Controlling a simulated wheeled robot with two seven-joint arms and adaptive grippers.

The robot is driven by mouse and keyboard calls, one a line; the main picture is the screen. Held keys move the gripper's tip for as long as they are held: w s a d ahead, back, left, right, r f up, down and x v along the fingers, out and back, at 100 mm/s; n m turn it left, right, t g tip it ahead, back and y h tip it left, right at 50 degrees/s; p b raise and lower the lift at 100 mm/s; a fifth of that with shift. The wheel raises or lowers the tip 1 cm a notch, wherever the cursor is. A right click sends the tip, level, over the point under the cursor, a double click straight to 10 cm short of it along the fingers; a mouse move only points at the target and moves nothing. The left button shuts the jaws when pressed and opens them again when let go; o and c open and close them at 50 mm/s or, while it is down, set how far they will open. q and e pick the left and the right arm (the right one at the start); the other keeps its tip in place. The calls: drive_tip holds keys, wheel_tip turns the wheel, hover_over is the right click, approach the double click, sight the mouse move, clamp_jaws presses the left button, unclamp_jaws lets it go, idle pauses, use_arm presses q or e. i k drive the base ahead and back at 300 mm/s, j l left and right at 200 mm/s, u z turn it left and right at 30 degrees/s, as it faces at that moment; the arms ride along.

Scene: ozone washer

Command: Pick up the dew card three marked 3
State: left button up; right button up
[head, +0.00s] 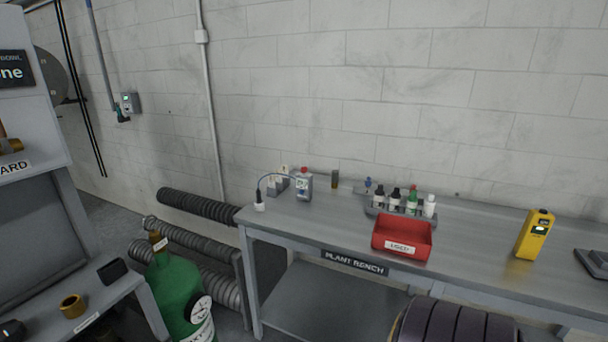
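I cannot make out a dew card marked 3. A small grey holder (278,184) with pale upright pieces stands at the left end of the plant bench (465,240). Its pieces are too small to read, so I cannot tell whether they are cards. A grey device with a red top (304,184) stands just right of it. Neither of my grippers is in view.
A red tray (402,247) is at the bench's front edge, with a rack of several bottles (411,204) behind it. A yellow meter (535,235) stands at right. A green cylinder (179,294) and ribbed hoses (196,206) are left of the bench.

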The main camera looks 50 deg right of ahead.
sight(284, 167)
drive_tip(key=z, duration=1.5)
